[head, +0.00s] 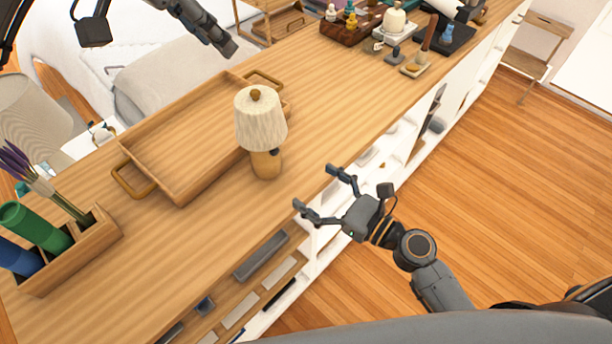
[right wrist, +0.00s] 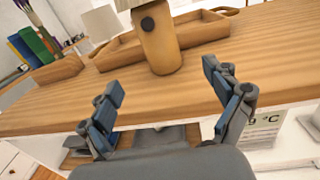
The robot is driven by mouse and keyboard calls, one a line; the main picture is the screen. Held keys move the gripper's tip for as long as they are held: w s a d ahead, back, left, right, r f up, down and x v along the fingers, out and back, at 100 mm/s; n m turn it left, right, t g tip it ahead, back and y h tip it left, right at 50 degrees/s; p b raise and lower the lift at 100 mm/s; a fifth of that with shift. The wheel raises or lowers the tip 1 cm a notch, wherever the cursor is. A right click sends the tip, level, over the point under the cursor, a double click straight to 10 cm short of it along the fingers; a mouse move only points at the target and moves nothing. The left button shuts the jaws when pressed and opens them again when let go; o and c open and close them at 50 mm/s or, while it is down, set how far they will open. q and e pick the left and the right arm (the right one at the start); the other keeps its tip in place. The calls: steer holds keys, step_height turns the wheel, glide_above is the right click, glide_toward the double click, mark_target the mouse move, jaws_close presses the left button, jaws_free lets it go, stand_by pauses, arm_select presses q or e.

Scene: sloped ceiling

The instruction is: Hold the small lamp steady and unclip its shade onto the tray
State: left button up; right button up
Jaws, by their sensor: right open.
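The small lamp stands upright on the wooden counter, with a pale pleated shade (head: 261,122) on a rounded wooden base (head: 266,165). In the right wrist view the base (right wrist: 160,42) is ahead of the fingers and the shade is mostly cut off at the top. The wooden tray (head: 212,178), with end handles, lies just left of and behind the lamp; its floor looks empty. My right gripper (head: 317,190) is open and empty at the counter's front edge, apart from the lamp.
A wooden holder (head: 75,256) with green and blue cylinders and brushes stands at the counter's left end. Bottles and small items, some in a dark wooden box (head: 345,30), stand at the far right end. Bare counter lies between them and the lamp. Open shelves run below the front edge.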

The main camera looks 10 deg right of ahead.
mark_target(256, 100)
steer(key=x, duration=1.3)
steer(key=shift+w+a, duration=0.25)
steer(key=shift+a, duration=0.05)
